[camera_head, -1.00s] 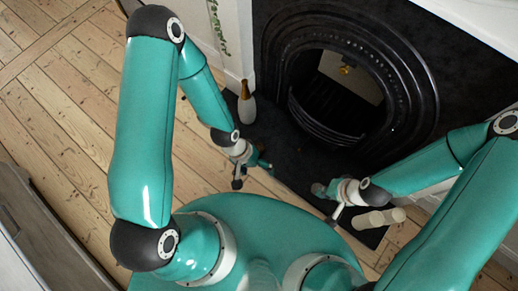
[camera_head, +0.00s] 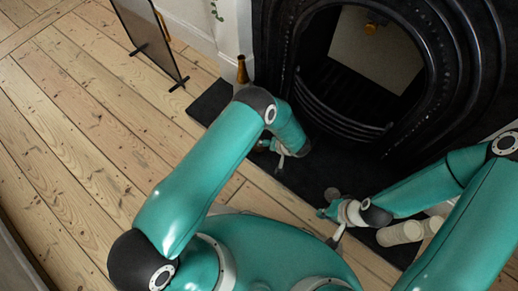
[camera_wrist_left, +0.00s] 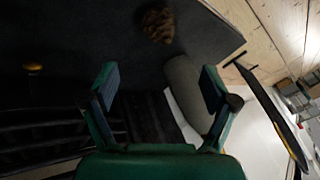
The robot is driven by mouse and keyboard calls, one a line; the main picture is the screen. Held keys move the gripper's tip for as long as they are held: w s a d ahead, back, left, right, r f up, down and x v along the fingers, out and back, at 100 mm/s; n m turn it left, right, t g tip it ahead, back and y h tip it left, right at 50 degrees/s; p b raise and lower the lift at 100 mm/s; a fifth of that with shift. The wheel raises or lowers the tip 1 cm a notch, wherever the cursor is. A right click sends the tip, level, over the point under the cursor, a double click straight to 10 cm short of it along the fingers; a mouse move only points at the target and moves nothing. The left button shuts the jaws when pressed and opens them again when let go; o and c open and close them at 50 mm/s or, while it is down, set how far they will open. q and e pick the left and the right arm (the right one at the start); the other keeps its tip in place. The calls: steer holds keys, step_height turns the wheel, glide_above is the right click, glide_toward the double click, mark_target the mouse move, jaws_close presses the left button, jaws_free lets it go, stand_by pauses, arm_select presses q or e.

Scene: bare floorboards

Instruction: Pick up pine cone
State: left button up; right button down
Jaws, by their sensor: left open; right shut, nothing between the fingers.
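The brown pine cone (camera_wrist_left: 157,24) lies on the dark hearth at the top of the left wrist view. I cannot make it out in the head view, where my left arm covers part of the hearth. My left gripper (camera_wrist_left: 158,88) is open and empty, its two fingers spread below the pine cone in that picture and apart from it. In the head view my left gripper (camera_head: 270,150) is partly hidden, over the hearth. My right gripper (camera_head: 325,220) is shut and empty near the hearth's front edge.
A grey cylinder (camera_wrist_left: 188,88) shows close to one left finger. A bottle neck (camera_head: 242,70) shows behind my left arm. A black-framed stand (camera_head: 150,42) is at upper left, the black fireplace (camera_head: 290,75) behind. Floorboards at left are clear.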

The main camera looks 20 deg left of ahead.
arm_select(q)
steer(key=b+x, duration=0.3)
steer(key=x, duration=0.7)
steer(key=shift+f, duration=0.15)
steer(key=b+x, duration=0.2)
steer(key=x, duration=0.1)
steer(key=b+x, duration=0.1)
steer(key=shift+w+d+f+b, duration=0.15)
steer(key=shift+w+f+b, duration=0.05)
steer(key=shift+f+b, duration=0.2)
steer(key=shift+w+f, duration=0.15)
steer(key=shift+f, duration=0.1)
steer(key=shift+r, duration=0.1)
steer(key=c, duration=1)
